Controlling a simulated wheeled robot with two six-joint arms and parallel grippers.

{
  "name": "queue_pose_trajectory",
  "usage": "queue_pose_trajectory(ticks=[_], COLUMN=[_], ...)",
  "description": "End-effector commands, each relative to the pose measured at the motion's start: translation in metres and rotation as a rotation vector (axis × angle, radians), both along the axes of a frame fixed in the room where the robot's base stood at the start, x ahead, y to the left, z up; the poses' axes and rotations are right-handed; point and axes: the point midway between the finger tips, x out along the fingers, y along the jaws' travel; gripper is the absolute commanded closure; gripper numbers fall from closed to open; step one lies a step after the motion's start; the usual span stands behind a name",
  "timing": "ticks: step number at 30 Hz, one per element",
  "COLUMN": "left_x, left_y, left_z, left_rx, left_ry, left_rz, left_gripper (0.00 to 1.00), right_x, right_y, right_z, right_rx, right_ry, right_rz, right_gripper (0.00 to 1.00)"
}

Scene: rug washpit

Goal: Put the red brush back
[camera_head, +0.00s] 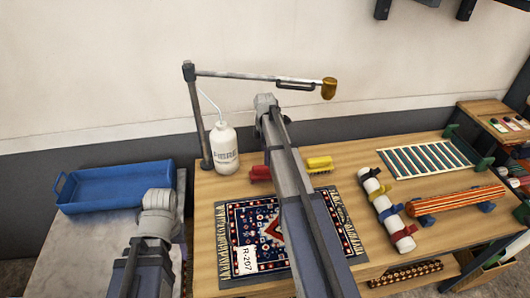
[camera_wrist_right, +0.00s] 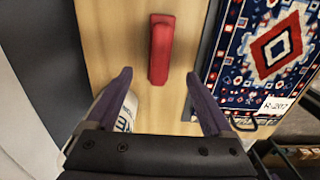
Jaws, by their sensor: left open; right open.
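The red brush (camera_head: 260,173) lies on the wooden table, just behind the patterned rug sample (camera_head: 236,215). In the right wrist view, the red brush (camera_wrist_right: 161,48) is ahead of my right gripper (camera_wrist_right: 160,92), lined up with the gap between its fingers. That gripper is open and empty, and the brush is apart from it. In the head view, my right arm crosses the rug and hides that gripper. My left arm is at the lower left, near the blue tray; its fingers do not show. A yellow brush (camera_head: 319,163) lies right of the red one.
A white bottle (camera_head: 224,148) and a jointed pole with a brass head (camera_head: 329,88) stand behind. A blue tray (camera_head: 116,187) is at the left. A strapped white roll (camera_head: 386,208), a slatted rack (camera_head: 428,158) and an orange-striped roll (camera_head: 455,201) are at the right.

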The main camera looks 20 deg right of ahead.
Motion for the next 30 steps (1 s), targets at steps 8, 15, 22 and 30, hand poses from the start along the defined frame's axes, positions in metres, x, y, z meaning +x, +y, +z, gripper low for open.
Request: queue_pose_trajectory(ticks=[8, 15, 22, 30], left_x=[0.0, 0.0, 0.0, 0.0], left_y=[0.0, 0.0, 0.0, 0.0], left_z=[0.002, 0.002, 0.002, 0.002], left_rx=[0.0, 0.0, 0.0, 0.0], left_ry=[0.0, 0.0, 0.0, 0.0], left_rz=[0.0, 0.0, 0.0, 0.0], left_gripper=[0.5, 0.5, 0.5, 0.5], right_x=[-0.012, -0.09, -0.186, -0.261], right_y=[0.022, 0.139, 0.228, 0.271], right_z=[0.002, 0.002, 0.003, 0.003], right_rx=[-0.003, -0.035, -0.078, -0.106], right_ry=[0.004, 0.016, 0.005, -0.024], right_rz=[-0.035, -0.32, -0.652, -0.919], right_gripper=[0.14, 0.14, 0.14, 0.14])
